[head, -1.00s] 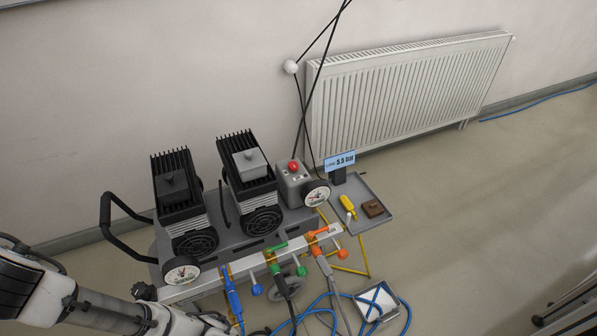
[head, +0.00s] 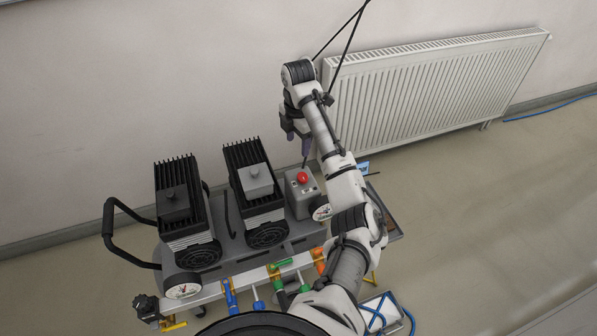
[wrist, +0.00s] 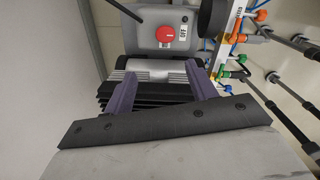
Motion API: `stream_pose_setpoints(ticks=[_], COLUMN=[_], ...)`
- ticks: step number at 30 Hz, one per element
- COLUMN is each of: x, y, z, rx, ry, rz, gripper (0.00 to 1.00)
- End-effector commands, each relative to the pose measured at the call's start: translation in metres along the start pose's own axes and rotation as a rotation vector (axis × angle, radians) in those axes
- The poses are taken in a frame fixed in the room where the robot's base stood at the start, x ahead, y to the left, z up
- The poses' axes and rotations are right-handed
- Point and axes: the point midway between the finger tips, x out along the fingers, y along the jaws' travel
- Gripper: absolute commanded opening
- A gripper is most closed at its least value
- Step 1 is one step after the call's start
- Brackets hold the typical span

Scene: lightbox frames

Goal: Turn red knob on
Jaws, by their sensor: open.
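The red knob (head: 303,178) sits on top of a grey control box (head: 300,200) at the right end of the compressor unit. In the wrist view the red knob (wrist: 165,34) lies ahead of my fingers, on the grey box beside a white "OFF" label (wrist: 183,33). My gripper (head: 296,138) is above and behind the box in the head view. In the wrist view my gripper (wrist: 158,80) shows two purple fingers, open and empty, with a gap between them and the knob.
Two black finned motors (head: 182,200) (head: 252,185) stand left of the box. A manifold with coloured valves (head: 270,275) runs along the front. A black cable rises from the box near my gripper. A white radiator (head: 430,100) is on the wall behind.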

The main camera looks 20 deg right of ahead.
Motion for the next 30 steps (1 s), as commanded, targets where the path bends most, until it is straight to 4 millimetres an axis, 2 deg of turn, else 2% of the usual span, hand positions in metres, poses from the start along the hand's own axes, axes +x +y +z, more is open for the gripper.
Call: stream_pose_setpoints(ticks=[3, 10, 21, 25, 30], x=[0.008, 0.043, 0.116, 0.131, 0.139], y=[-0.011, -0.013, -0.015, -0.015, -0.015], z=[0.007, 0.006, 0.006, 0.005, 0.005], rx=[-0.003, -0.002, -0.002, -0.002, -0.002], ry=[0.014, 0.016, 0.013, 0.012, 0.011], rz=[-0.033, -0.034, -0.032, -0.031, -0.030], gripper=[0.57, 0.57, 0.57, 0.57, 0.57])
